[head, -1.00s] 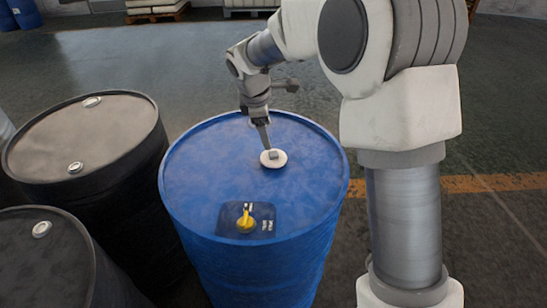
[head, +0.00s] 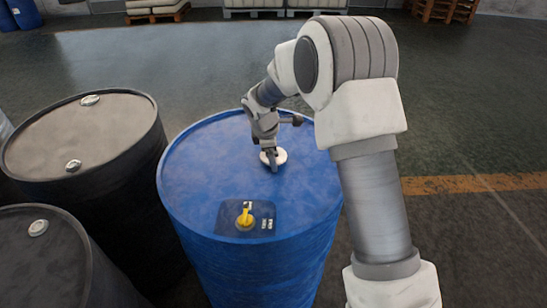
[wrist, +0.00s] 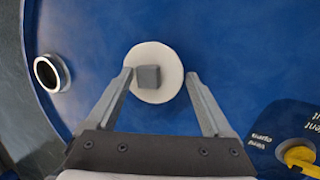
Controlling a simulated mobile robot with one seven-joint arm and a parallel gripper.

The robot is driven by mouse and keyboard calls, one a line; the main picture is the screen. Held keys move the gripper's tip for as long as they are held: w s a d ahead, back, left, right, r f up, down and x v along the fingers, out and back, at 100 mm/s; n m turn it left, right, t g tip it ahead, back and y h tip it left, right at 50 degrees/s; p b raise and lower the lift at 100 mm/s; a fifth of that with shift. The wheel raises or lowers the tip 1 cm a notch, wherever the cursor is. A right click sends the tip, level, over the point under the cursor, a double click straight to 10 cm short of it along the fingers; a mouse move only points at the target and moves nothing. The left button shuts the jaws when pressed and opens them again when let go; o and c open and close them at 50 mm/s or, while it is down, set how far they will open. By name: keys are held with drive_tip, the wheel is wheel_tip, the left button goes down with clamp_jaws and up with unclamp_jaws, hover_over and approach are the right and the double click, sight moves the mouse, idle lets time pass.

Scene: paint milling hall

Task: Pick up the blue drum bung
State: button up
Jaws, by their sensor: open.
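The blue drum's bung is a round white disc with a small grey square block on top (wrist: 148,77). It lies on the blue drum's lid (head: 205,165), and in the head view its disc (head: 280,157) is partly covered by my gripper. My gripper (wrist: 160,76) is open and empty, with a fingertip near each side of the disc. The grey block is between the fingers in the wrist view, closer to the left one. I cannot tell how high the fingertips are above the lid.
A white-rimmed round opening (wrist: 51,73) is near the lid's edge. A yellow valve handle (head: 245,217) sits on a dark label on the lid's near part. Two black drums stand at left, one farther (head: 110,135) and one nearer (head: 45,260). Floor at the right is open.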

drive_tip(key=c, duration=1.1)
drive_tip(key=shift+r, duration=0.1)
